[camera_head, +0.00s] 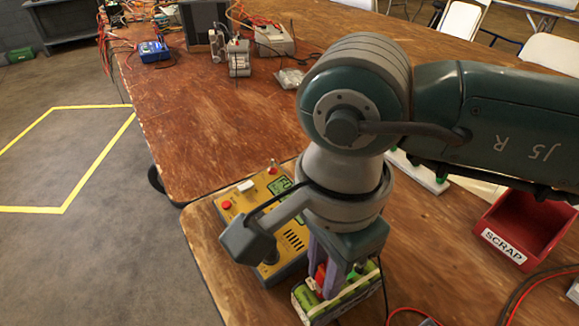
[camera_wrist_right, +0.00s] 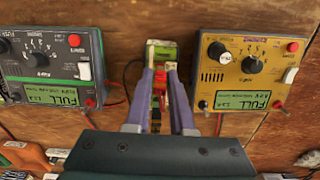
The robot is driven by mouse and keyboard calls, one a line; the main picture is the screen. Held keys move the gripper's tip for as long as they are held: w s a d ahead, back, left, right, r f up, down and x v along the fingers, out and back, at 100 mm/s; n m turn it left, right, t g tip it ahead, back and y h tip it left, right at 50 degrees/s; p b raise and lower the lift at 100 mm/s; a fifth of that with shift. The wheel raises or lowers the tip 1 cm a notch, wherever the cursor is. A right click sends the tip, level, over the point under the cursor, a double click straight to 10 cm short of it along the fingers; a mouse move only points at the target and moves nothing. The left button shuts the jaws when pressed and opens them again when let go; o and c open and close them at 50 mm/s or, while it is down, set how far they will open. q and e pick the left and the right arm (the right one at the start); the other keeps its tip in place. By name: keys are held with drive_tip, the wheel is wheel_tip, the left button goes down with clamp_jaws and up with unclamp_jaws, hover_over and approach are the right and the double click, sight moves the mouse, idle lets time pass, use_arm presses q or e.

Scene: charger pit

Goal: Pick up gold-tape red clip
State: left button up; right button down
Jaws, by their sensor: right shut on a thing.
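My right gripper (camera_head: 321,272) points down in the head view, its purple fingers shut on a red clip (camera_head: 320,273). In the right wrist view the fingers (camera_wrist_right: 160,76) stand on either side of the red clip (camera_wrist_right: 158,88). The fingers partly hide the clip, and I cannot make out gold tape on it. The clip is at a holder with green battery cells (camera_head: 307,296), whose green end (camera_wrist_right: 163,52) shows beyond the fingertips. I cannot tell whether clip and holder touch. My left gripper is not in view.
A yellow charger (camera_head: 238,208) stands close left of the gripper in the head view. A dark green charger (camera_wrist_right: 52,70) shows in the wrist view. A red SCRAP bin (camera_head: 530,222) stands at right. Cables lie at front right.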

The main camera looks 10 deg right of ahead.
wheel_tip(320, 180, up, 20)
drive_tip(key=p, duration=0.1)
drive_tip(key=shift+p, duration=0.4)
drive_tip(key=shift+f, duration=0.1)
